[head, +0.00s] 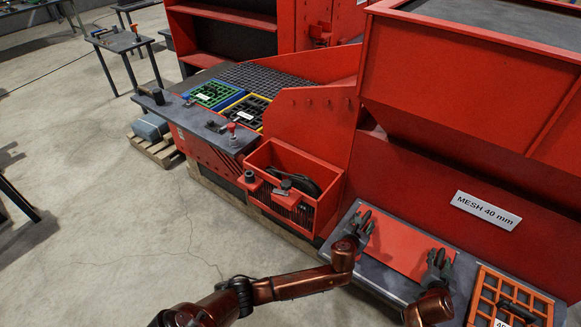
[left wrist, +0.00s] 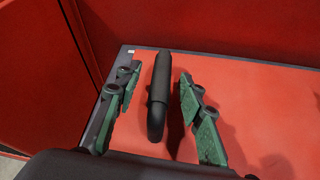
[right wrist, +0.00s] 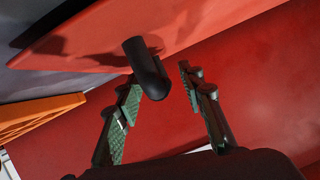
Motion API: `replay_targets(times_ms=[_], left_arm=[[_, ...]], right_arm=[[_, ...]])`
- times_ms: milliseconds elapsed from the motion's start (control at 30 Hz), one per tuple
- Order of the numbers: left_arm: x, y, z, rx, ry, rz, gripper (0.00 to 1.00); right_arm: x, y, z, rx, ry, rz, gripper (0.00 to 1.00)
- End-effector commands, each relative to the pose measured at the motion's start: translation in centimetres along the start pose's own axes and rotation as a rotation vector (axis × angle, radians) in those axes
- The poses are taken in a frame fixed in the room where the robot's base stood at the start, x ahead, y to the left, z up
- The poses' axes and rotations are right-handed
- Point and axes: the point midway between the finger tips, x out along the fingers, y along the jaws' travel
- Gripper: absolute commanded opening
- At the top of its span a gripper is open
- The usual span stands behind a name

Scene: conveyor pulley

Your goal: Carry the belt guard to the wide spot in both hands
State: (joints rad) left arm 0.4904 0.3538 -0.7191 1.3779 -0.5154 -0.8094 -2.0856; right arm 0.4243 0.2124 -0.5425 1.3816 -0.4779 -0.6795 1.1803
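The belt guard (head: 397,242) is a flat red-orange panel lying on a grey shelf, with a black handle at each end. My left gripper (head: 362,224) is at its left end. In the left wrist view the left handle (left wrist: 158,95) stands between the open fingers, with gaps on both sides. My right gripper (head: 438,262) is at its right end. In the right wrist view the right handle (right wrist: 146,72) lies between the open fingers, close to the left one. Both handles are mostly hidden in the head view. I cannot tell which place is the wide spot.
The grey shelf (head: 385,275) runs along the red machine, with a "MESH 40 mm" sign (head: 485,211) above. An orange grid screen (head: 487,292) lies right of the guard. A red bin (head: 290,185) and a grey bench (head: 200,124) with tools stand left.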

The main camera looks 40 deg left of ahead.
Motion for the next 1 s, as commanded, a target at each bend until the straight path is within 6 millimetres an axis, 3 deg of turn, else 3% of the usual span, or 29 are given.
replay_targets(times_ms=[100,400,567,867,1000], left_arm=[[-0.01,-0.03,0.06,0.0,-0.001,-0.001,0.36],[-0.02,-0.04,0.09,0.0,-0.002,-0.001,0.56],[-0.02,-0.04,0.1,0.0,-0.002,-0.001,0.56],[0.0,-0.03,-0.12,0.0,0.002,0.0,0.56],[-0.01,-0.03,-0.04,0.0,0.001,-0.001,0.56]], right_arm=[[0.0,-0.04,-0.06,0.0,0.001,-0.001,0.36],[-0.01,-0.08,-0.09,0.0,0.001,-0.001,0.36],[-0.01,-0.09,-0.09,0.0,0.001,-0.001,0.36],[0.01,0.02,0.11,0.0,-0.002,0.001,0.55],[0.01,-0.01,0.04,0.0,-0.001,0.0,0.56]])
